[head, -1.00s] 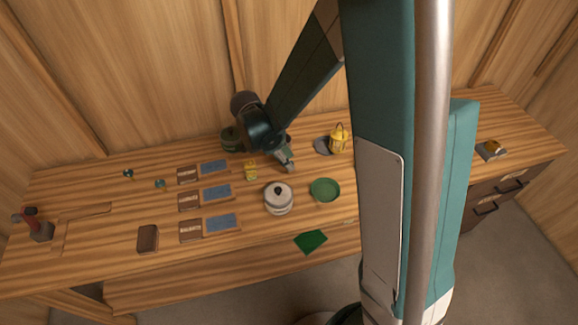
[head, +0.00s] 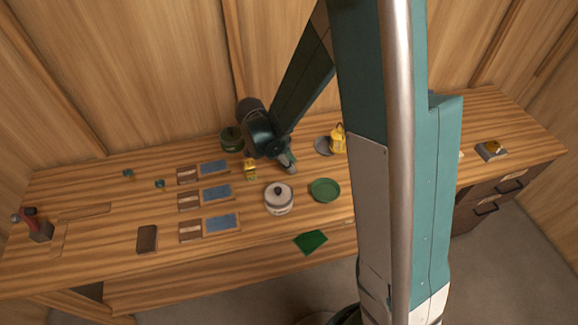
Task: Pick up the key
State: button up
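I cannot make out the key in the head view; it may be too small or hidden behind my arm. My gripper (head: 290,169) points down over the rear middle of the wooden workbench (head: 330,215). It is between a small yellow jar (head: 251,174) on its left and a grey disc (head: 322,146) on its right. The fingers are small and partly covered by the wrist, so I cannot tell whether they are open or hold anything.
A white lidded pot (head: 278,201) and a green plate (head: 324,190) stand just in front of my gripper. A yellow lantern (head: 338,139) is to the right and a dark green pot (head: 231,139) to the left. A green cloth (head: 310,241) lies near the front.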

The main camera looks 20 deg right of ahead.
grip_shut()
jog(key=shift+r, duration=0.15)
jog(key=shift+r+p, duration=0.4)
jog(key=shift+r, duration=4.45)
